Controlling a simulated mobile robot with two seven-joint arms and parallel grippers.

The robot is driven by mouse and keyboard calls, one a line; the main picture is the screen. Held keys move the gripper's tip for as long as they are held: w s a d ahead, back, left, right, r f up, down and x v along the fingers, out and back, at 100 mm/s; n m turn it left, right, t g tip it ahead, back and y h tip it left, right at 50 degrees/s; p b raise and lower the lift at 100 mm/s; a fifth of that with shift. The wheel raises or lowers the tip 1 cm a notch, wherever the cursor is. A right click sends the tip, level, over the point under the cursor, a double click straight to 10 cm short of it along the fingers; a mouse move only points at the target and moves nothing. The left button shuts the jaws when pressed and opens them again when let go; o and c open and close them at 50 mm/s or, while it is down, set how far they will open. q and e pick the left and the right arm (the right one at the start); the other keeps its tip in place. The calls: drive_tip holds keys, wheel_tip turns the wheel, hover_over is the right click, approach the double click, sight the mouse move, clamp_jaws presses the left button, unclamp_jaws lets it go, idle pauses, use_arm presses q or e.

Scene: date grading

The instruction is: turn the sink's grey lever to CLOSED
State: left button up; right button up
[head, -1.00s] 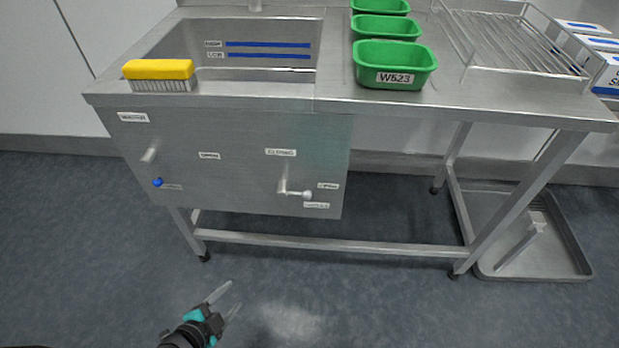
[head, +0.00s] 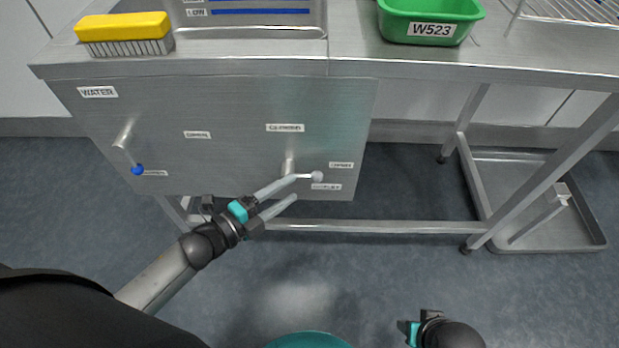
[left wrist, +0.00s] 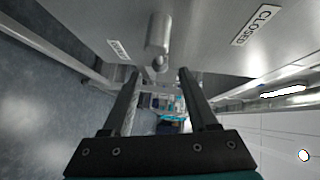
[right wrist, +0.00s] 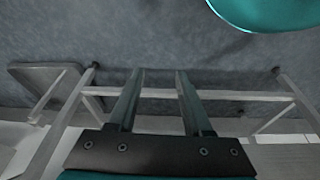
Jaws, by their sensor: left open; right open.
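The grey lever (head: 317,177) is on the sink's front panel. Its handle points right from its pivot, ending in a round grey knob; two small labels beside it are too blurred to read. A label above the pivot reads CLOSED in the left wrist view (left wrist: 258,25). My left gripper (head: 294,189) is open at the lever, its fingers pointing right and overlapping the handle in the head view. In the left wrist view the lever (left wrist: 158,36) appears just beyond and between the open fingertips; contact is unclear. My right gripper (right wrist: 160,74) is open and empty, low at the right.
A second lever with a blue knob (head: 137,169) is on the panel's left, under a WATER label (head: 98,92). A yellow brush (head: 123,27) and a green bin (head: 430,20) stand on the counter. A frame rail (head: 370,229) runs below the panel.

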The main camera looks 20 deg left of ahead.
sight(307, 178)
use_arm(q)
drive_tip(key=shift+b+x, duration=0.85)
drive_tip(key=shift+x, duration=2.75)
use_arm(e)
drive_tip(key=shift+t, duration=0.4)
drive_tip(key=shift+w+a+r, duration=0.1)
drive_tip(key=shift+w+r, duration=0.15)
drive_tip(key=shift+r, duration=0.45)
drive_tip(key=shift+w+d+r, duration=0.1)
drive_tip(key=shift+w+r, duration=0.1)
drive_tip(key=shift+r, duration=0.55)
drive_tip(key=shift+w+a+r, duration=0.1)
drive_tip(key=shift+w+r, duration=0.15)
drive_tip(key=shift+r, duration=0.45)
use_arm(q)
drive_tip(key=shift+a, duration=0.1)
clamp_jaws()
